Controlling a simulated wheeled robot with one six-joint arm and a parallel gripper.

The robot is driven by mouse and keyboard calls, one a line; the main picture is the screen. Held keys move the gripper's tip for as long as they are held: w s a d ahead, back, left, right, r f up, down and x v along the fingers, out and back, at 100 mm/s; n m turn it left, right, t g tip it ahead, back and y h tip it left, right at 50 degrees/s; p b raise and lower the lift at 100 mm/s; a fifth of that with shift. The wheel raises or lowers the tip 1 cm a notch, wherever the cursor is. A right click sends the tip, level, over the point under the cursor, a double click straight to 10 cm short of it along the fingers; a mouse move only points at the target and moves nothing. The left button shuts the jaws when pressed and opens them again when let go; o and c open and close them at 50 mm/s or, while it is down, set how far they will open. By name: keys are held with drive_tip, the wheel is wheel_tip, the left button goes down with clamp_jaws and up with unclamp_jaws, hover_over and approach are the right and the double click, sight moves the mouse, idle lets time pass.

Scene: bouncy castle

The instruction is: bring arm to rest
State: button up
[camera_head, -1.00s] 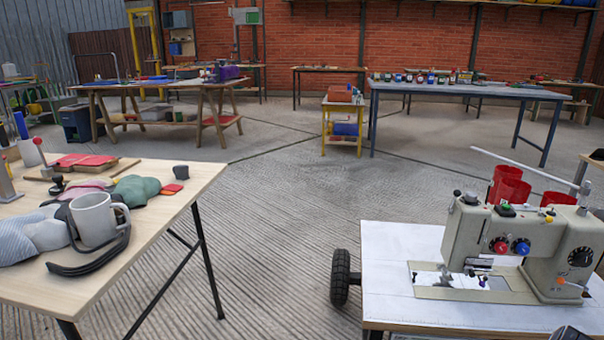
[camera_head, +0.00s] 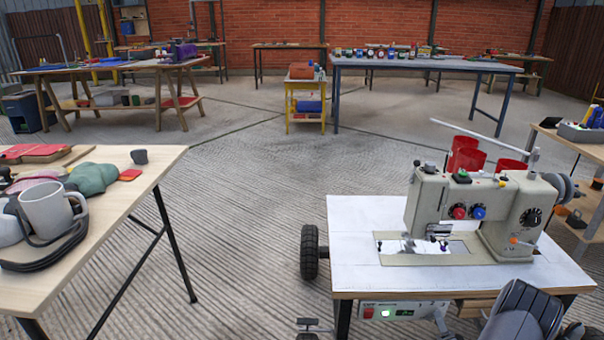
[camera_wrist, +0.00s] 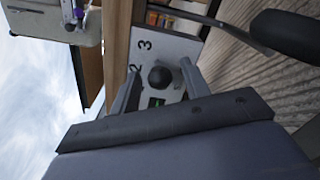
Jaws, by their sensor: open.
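My gripper (camera_wrist: 160,78) shows in the wrist view with its two grey fingers apart. Between them, beyond the tips, is a black round knob on a pale panel marked 2 and 3. I see nothing held, and I cannot tell the gap to the panel.
A sewing machine (camera_head: 470,210) stands on a white-topped table (camera_head: 350,235) at the right. A wooden table (camera_head: 125,215) with a mug (camera_head: 50,210) is at the left. A dark padded object (camera_head: 525,312) is at the lower right. Open floor (camera_head: 250,240) lies between the tables.

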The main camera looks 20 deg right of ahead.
drive_tip(key=shift+x, duration=0.95)
drive_tip(key=shift+s+a+r+n, duration=0.1)
drive_tip(key=shift+a+r+n, duration=0.1)
drive_tip(key=shift+n, duration=0.2)
drive_tip(key=shift+a+r+n+p, duration=0.1)
drive_tip(key=shift+a+n+p, duration=0.2)
drive_tip(key=shift+n, duration=0.65)
drive_tip(key=shift+a+n+p, duration=0.2)
drive_tip(key=shift+n+p, duration=0.15)
drive_tip(key=shift+n, duration=0.6)
